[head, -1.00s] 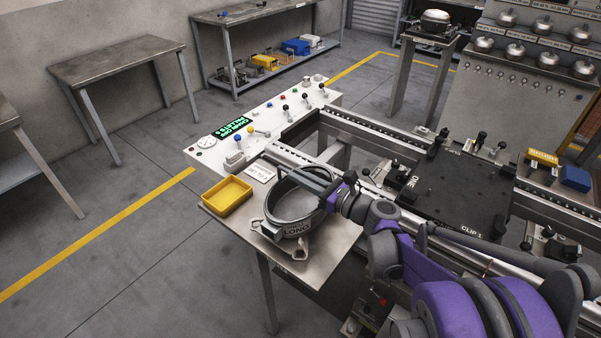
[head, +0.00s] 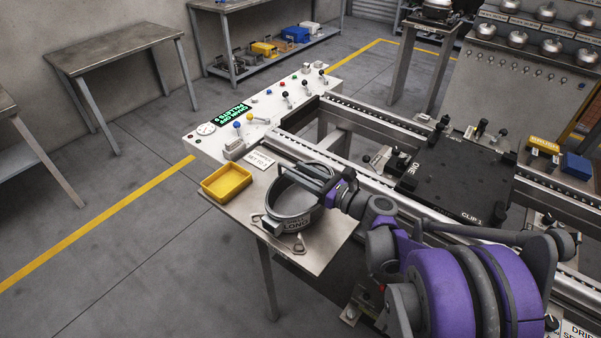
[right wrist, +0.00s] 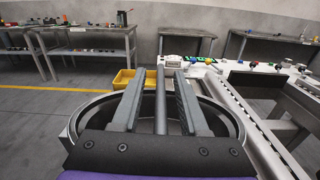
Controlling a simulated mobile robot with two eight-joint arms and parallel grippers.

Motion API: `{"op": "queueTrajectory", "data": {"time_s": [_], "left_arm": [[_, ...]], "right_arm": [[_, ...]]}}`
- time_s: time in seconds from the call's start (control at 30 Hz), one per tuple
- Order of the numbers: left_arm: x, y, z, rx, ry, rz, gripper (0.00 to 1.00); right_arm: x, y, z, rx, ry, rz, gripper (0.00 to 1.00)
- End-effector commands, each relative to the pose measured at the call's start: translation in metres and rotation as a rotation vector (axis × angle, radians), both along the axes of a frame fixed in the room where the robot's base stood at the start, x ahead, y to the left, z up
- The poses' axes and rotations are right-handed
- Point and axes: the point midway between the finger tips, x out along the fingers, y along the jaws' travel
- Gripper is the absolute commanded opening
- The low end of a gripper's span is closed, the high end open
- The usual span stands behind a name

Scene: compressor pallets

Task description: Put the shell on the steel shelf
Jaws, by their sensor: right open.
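The shell (head: 292,223) is a round, open-topped grey metal pot with dark lettering on its side. In the head view it is over the steel shelf (head: 325,248), a flat plate at the end of the console, and looks to stand on it. Flat metal lugs (head: 297,246) show at its foot. My right gripper (head: 312,180) is open, its dark fingers across the shell's top. In the right wrist view the shell's rim (right wrist: 232,122) curves around the spread fingers (right wrist: 158,75), with a grey bar between them. My left gripper is not in view.
A yellow tray (head: 227,183) is on the shelf just left of the shell. The console (head: 255,115) with levers stands behind it, and conveyor rails (head: 375,130) with a black pallet (head: 455,185) lie to the right. Open floor is at the left.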

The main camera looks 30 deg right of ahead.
Motion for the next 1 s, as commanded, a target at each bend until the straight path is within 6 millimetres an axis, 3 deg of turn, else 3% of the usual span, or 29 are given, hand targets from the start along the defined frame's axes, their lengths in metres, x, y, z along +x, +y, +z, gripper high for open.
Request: {"op": "queueTrajectory", "data": {"time_s": [0.17,0.63,1.0], "left_arm": [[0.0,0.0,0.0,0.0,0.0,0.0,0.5],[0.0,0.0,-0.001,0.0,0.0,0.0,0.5],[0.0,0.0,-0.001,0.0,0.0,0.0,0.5]], "right_arm": [[-0.014,-0.007,0.0,0.0,0.0,-0.003,0.44],[-0.097,-0.042,0.0,-0.002,-0.001,-0.004,0.44],[-0.111,-0.046,0.0,0.0,0.0,0.0,0.44]]}}
